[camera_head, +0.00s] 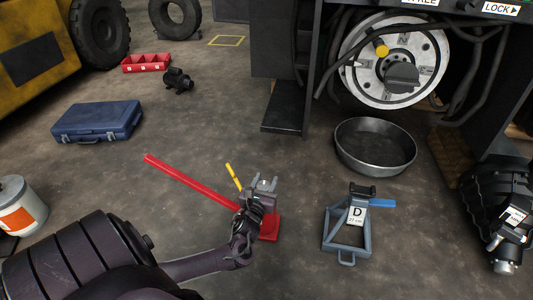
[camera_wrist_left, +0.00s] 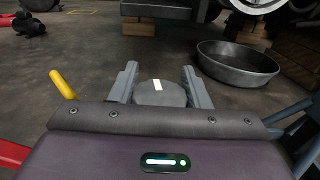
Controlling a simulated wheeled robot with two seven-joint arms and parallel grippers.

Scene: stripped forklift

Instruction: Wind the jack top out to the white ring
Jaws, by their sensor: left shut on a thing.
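A red jack (camera_head: 270,225) stands on the floor, its lower part partly hidden by my left arm. My left gripper (camera_head: 264,185) is over it, its two grey fingers pointing away from me. In the left wrist view the fingers (camera_wrist_left: 160,88) stand on either side of the round grey jack top (camera_wrist_left: 160,97), shut on it. A small white mark shows on the top's upper face. I cannot make out a white ring in either view. My right gripper is not in view.
A long red bar (camera_head: 190,181) and a yellow handle (camera_head: 233,176) rise by the jack. A blue-grey stand (camera_head: 345,235) marked D is to the right, with a dark pan (camera_head: 375,146) behind it. A blue case (camera_head: 97,122) lies left. Floor between case and jack is mostly clear.

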